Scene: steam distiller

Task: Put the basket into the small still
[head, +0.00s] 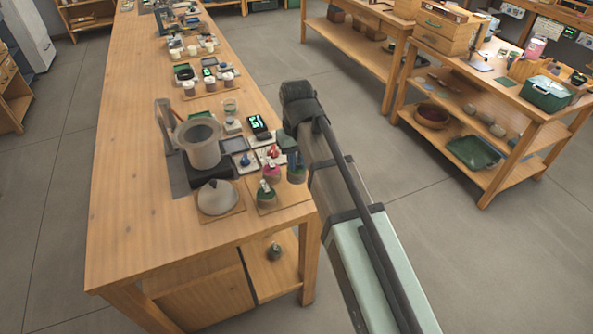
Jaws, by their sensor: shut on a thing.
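The small still's pot (198,145) is a grey, open-topped vessel with a wide rim. It stands upright on a dark base on the long wooden table, beside a grey post (166,128). Its grey cone-shaped lid (217,198) lies apart on a wooden board in front of it. I cannot make out the basket in this view.
Small containers with pink, green and blue parts (267,194) stand right of the lid, close to my arm. A small dark device with a green display (259,126) lies behind them. The table (135,215) is bare left of the still. Shelved benches stand at right.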

